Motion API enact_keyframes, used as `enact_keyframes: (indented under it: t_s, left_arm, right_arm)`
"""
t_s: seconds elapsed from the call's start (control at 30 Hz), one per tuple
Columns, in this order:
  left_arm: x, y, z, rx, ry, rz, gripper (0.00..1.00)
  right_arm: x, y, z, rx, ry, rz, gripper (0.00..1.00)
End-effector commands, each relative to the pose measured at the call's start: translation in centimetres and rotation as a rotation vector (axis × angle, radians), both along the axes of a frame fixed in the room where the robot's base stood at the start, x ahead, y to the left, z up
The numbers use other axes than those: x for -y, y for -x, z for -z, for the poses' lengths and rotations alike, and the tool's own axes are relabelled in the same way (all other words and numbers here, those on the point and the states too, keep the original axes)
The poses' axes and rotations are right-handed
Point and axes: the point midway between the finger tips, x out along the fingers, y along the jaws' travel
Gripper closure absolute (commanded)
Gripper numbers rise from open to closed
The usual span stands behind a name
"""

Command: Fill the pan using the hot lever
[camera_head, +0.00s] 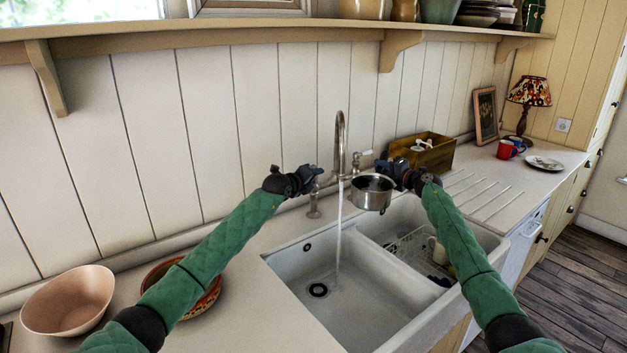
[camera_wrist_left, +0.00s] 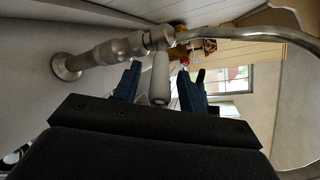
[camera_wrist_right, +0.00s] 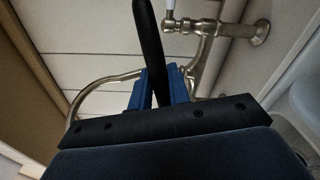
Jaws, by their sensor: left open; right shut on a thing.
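The steel tap (camera_head: 340,132) stands behind the sink, and water (camera_head: 338,240) runs from its spout into the left basin. My left gripper (camera_head: 312,176) is open by the tap's left side. In the left wrist view the pale lever (camera_wrist_left: 160,78) lies between its open fingers. The right lever (camera_head: 364,154) is on the other side of the tap. No hot marking is readable. My right gripper (camera_head: 388,168) is shut on the black pan handle (camera_wrist_right: 150,40). The steel pan (camera_head: 371,199) is held upright above the sink, right of the stream.
The white double sink (camera_head: 310,258) has a rack and a cup in its right basin. A wooden box (camera_head: 437,158) stands behind my right gripper. A pink bowl (camera_head: 68,302) and a red-brown bowl (camera_head: 205,295) are at the left. The shelf (camera_head: 250,27) runs above.

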Motion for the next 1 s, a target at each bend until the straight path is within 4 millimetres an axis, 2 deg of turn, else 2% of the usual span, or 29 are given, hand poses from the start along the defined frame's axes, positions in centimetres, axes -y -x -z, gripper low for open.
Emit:
enact_keyframes:
  t_s: [0.17,0.33,0.43,0.47,0.5,0.7,1.0]
  left_arm:
    - [0.1,0.0,-2.3,0.002,0.003,0.0,0.58]
    - [0.2,0.0,-5.6,0.006,0.004,0.002,0.58]
    - [0.2,-0.1,-7.6,0.009,0.005,0.002,0.46]
    - [0.2,-0.1,-8.2,0.01,0.006,0.002,0.55]
    - [0.2,-0.1,-8.7,0.011,0.005,0.002,0.58]
    - [0.2,-0.1,-9.8,0.003,0.002,0.001,0.58]
    - [0.1,-0.1,-9.7,-0.001,0.0,0.001,0.58]
  right_arm:
    - [0.0,0.0,-0.1,0.001,-0.001,0.0,1.0]
    - [0.0,0.0,-0.1,0.001,-0.001,0.0,1.0]
    - [0.0,0.0,-0.2,0.001,-0.001,0.0,1.0]
    - [0.0,0.0,-0.2,0.001,-0.001,0.0,1.0]
    - [0.0,0.0,-0.2,0.001,-0.001,0.0,1.0]
    - [0.0,0.0,-0.2,0.001,-0.001,0.0,1.0]
    - [0.0,0.0,-0.1,0.001,-0.001,0.0,1.0]
